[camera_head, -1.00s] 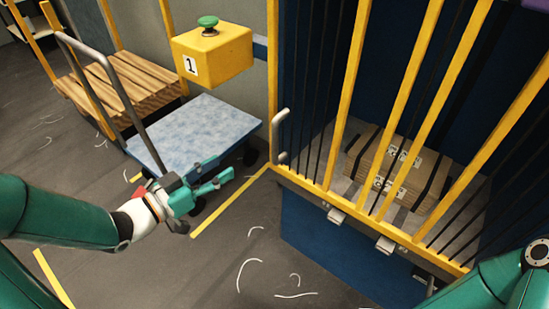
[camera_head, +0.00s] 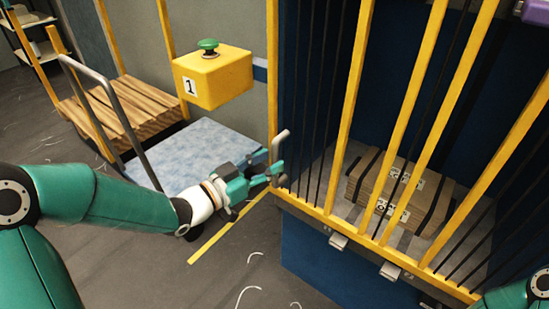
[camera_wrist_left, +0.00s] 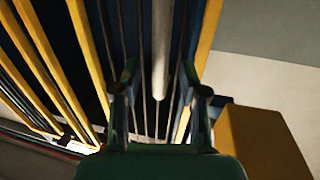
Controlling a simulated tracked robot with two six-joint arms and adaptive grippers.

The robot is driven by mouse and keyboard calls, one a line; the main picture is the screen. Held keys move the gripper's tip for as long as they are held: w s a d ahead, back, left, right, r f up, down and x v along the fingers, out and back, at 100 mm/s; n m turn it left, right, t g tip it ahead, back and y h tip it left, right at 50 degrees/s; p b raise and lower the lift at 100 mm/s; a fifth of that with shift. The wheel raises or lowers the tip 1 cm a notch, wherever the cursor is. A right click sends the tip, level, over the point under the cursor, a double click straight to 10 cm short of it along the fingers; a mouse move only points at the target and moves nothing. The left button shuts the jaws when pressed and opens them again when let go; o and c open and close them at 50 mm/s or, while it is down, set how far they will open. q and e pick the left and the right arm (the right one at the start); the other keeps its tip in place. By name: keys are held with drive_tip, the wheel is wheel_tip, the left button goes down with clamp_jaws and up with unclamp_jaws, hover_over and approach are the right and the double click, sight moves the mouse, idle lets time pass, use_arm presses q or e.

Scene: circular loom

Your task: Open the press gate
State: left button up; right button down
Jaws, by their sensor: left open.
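The press gate (camera_head: 349,115) has yellow upright bars and thin black rods, and it appears shut across the front of the press. Its grey handle (camera_head: 281,138) stands on the gate's left edge. My left gripper (camera_head: 277,173) is open at the lower end of this handle. In the left wrist view the handle (camera_wrist_left: 161,45) runs down between the two open fingers (camera_wrist_left: 160,92); contact cannot be told. Only part of my right arm shows at the lower right of the head view; its gripper is out of view.
A yellow box (camera_head: 222,85) marked 1 carries a green button (camera_head: 208,45) left of the gate. Below it stands a blue-topped cart (camera_head: 190,150). A cart with wooden slats (camera_head: 135,105) is farther left. Strapped cardboard (camera_head: 400,190) lies behind the bars.

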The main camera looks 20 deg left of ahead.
use_arm(q)
drive_tip(key=shift+x, duration=1.3)
clamp_jaws()
